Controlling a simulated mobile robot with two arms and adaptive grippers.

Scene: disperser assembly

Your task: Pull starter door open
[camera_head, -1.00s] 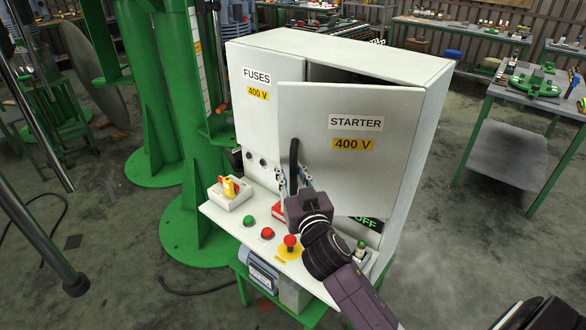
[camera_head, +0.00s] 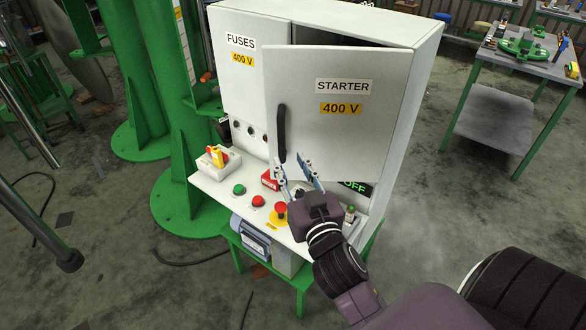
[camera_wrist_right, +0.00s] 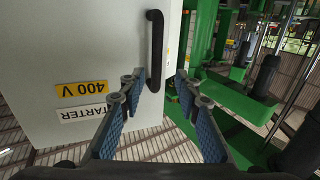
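The starter door (camera_head: 370,120) carries the STARTER and 400 V labels and stands ajar, with a dark gap along its top edge. Its black vertical handle (camera_head: 282,134) is on the door's left side; the handle also shows in the right wrist view (camera_wrist_right: 155,50). My right gripper (camera_head: 299,172) is just below the handle, apart from it. In the right wrist view its blue-padded fingers (camera_wrist_right: 160,108) are spread wide with nothing between them. The handle stands beyond the fingertips. My left gripper is not in view.
A control panel (camera_head: 222,200) with buttons and a red emergency stop (camera_head: 280,208) juts out below the doors. The closed FUSES door (camera_head: 238,90) is at the left. Green columns (camera_head: 185,170) stand left of the cabinet. A workbench (camera_head: 500,58) stands at the right, with open floor between.

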